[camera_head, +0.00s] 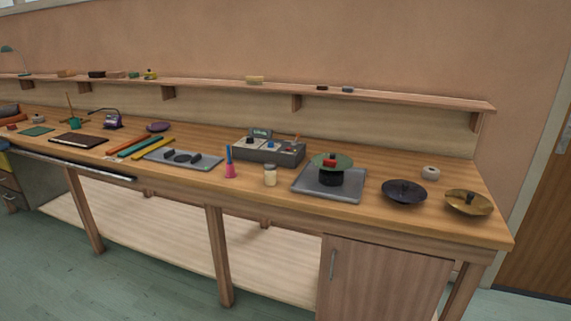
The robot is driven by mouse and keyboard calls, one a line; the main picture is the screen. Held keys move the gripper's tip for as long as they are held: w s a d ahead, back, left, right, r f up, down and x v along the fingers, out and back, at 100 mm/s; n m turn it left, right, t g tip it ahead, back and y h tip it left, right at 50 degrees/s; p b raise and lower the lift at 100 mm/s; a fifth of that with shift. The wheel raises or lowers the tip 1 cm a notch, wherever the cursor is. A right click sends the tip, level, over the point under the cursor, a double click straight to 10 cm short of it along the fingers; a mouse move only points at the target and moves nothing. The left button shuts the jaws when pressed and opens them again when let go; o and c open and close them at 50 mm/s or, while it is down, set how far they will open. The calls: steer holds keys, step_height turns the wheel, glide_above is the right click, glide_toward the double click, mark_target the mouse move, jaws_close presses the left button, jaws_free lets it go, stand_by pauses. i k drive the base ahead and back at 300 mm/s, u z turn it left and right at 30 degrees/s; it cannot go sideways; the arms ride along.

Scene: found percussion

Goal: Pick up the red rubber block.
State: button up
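A small red block (330,162), which looks like the red rubber block, rests in or on a shallow green dish (344,159). The dish sits on top of a black cylindrical stand (329,178). The stand is on a grey metal tray (309,186) on the right part of the wooden workbench. My gripper is not in view.
A black dish (404,192) and a brass dish (468,203) stand right of the tray. A cream jar (270,176), pink bell (230,168) and grey box (268,151) stand left. A shelf (400,98) runs behind the bench (250,192).

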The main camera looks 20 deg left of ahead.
mark_target(330, 163)
steer(key=u, duration=0.4)
steer(key=k, duration=0.3)
steer(key=u, duration=1.6)
steer(key=k, duration=0.65)
steer(key=z, duration=0.4)
steer(key=i, duration=1.55)
steer(key=u, duration=0.15)
